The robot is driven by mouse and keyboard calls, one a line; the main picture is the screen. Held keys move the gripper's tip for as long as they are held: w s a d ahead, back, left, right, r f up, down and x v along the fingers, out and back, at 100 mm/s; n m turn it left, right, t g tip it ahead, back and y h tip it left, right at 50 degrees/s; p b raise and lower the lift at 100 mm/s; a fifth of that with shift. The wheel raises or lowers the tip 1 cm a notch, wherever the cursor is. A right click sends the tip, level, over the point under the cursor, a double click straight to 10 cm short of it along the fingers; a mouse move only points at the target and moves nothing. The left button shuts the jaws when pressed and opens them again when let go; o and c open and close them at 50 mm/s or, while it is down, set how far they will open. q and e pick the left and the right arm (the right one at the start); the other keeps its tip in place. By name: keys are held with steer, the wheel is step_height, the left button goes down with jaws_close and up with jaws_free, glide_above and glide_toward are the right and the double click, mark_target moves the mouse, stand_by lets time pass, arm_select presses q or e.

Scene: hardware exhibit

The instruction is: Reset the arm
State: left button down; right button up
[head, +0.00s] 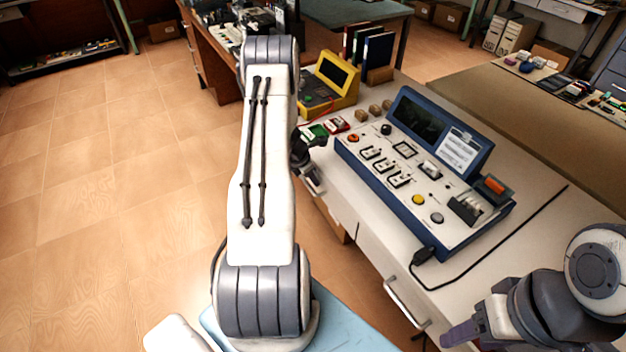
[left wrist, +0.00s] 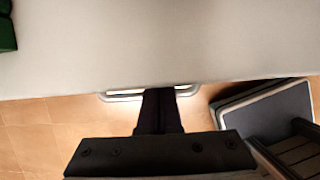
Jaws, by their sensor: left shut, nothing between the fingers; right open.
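My left arm runs up the middle of the head view. Its gripper (head: 316,141) is at the desk's left edge, beside the blue-framed control console (head: 345,142) and apart from it. In the left wrist view the dark fingers (left wrist: 160,100) are together and empty, at the desk edge near a drawer handle (left wrist: 112,97). My right gripper (head: 462,335) is at the lower right of the head view, partly cut off by the frame. It is open, with no object seen in it. The console has switches, a yellow button, a tilted screen and an orange-topped part.
The white desk (head: 350,205) carries a yellow instrument case (head: 345,95), upright binders (head: 378,52), small wooden knobs and a green item (head: 316,131). A black cable (head: 500,250) lies on the desk's right side. Open tiled floor (head: 110,190) is at left.

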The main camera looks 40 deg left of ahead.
arm_select(q)
steer(key=p+v, duration=0.6)
steer(key=v, duration=0.3)
steer(key=w+d+r+m+h, duration=0.1)
steer(key=w+d+r+m, duration=0.1)
steer(key=d+r+m, duration=0.4)
steer(key=w+d+r+m, duration=0.2)
steer(key=w+d+r, duration=0.1)
steer(key=d, duration=0.5)
steer(key=s+d+r+m+g+h, duration=0.15)
steer(key=d+r+m, duration=0.3)
steer(key=d, duration=0.45)
steer(key=s+d+r+m+g, duration=0.1)
steer(key=s+d+r+m, duration=0.25)
steer(key=d+m, duration=0.35)
steer(key=s+d+r+m+g+y, duration=0.1)
steer(key=s+d+r+m, duration=0.3)
steer(key=s+d+m, duration=0.15)
steer(key=s+d+r+m+g, duration=0.1)
steer(key=s+d+r+m, duration=0.2)
steer(key=s+d+m, duration=0.3)
steer(key=s+r+m+y, duration=0.2)
steer(key=s+m, duration=0.6)
steer(key=s, duration=0.4)
steer(key=shift+s+d+m, duration=0.3)
steer(key=shift+w+r, duration=0.1)
